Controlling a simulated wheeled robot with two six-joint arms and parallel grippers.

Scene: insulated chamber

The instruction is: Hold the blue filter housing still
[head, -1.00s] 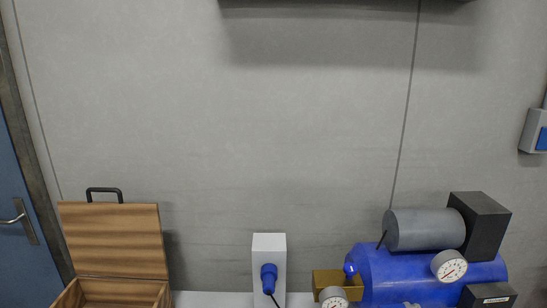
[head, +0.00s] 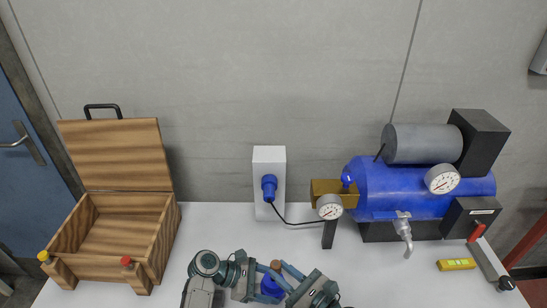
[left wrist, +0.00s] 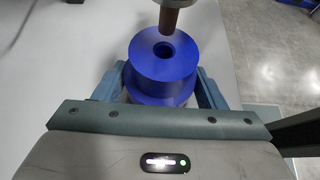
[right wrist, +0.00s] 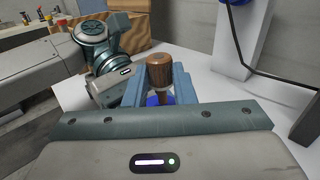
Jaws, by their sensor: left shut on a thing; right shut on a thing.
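The blue filter housing (head: 269,287) is a round spool-like body at the front of the table. In the left wrist view (left wrist: 150,62) its flanged top has a round hole in the middle. My left gripper (head: 266,291) is shut on it, one finger on each side. My right gripper (head: 280,270) is shut on a brown cylindrical piece (head: 276,265). The right wrist view shows this piece (right wrist: 159,70) between the fingers, above the blue housing (right wrist: 152,100). In the left wrist view its lower end (left wrist: 172,20) is close above the hole; contact cannot be told.
An open wooden box (head: 120,262) stands at the left. A white post (head: 268,215) with a cable stands behind the grippers. A blue compressor (head: 410,190) with gauges and a tap fills the back right. A yellow level (head: 456,265) lies at right. The table's middle right is clear.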

